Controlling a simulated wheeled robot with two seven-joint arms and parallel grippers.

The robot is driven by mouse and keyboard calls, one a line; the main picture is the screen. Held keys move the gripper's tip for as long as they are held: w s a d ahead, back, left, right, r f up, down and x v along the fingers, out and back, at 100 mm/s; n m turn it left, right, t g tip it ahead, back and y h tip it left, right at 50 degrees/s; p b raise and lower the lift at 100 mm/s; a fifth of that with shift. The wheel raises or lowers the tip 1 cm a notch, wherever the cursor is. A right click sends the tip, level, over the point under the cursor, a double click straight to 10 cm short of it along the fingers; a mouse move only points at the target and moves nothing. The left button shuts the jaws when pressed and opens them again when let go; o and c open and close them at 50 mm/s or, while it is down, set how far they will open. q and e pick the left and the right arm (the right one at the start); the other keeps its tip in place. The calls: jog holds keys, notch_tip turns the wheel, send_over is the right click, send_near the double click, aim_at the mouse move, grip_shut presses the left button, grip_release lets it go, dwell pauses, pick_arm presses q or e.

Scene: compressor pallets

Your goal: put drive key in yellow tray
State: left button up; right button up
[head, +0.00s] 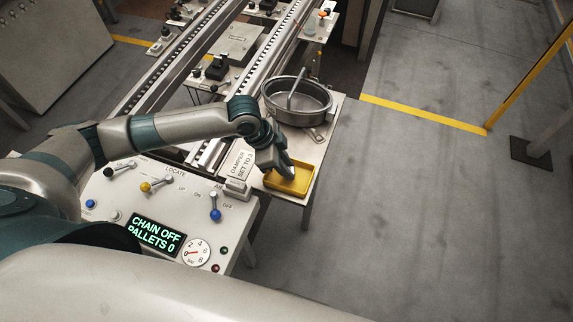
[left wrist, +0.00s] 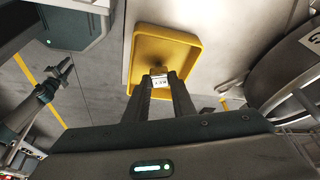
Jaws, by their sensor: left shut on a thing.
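My left gripper (head: 286,171) points down over the yellow tray (head: 305,188), near its back-left part. In the left wrist view the fingers of my left gripper (left wrist: 161,78) are shut on a small piece with a white printed label, taken to be the drive key (left wrist: 158,81). The label shows against the floor of the yellow tray (left wrist: 191,46). The rest of the key is hidden by the fingers. I cannot tell whether the key touches the tray. What looks like my right gripper (left wrist: 62,70) shows at the left of the wrist view; its jaw state is unclear.
A round grey metal pan (head: 297,97) stands behind the tray on the same small table. A sign reading "DAMPER SET TO 3" (head: 239,165) stands left of the tray. The control panel (head: 120,215) with levers is in front left. Open floor lies to the right.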

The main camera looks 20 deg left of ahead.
pick_arm(q)
jog(key=shift+f, duration=0.1)
jog(key=o, duration=1)
pick_arm(e)
jog(key=shift+a, duration=0.25)
pick_arm(q)
jog(key=shift+a+r, duration=0.25)
jog(key=shift+r, duration=0.4)
jog(key=b+v, duration=0.3)
jog(key=v, duration=0.8)
pick_arm(e)
jog(key=f, duration=0.3)
jog(key=shift+d+f, duration=0.25)
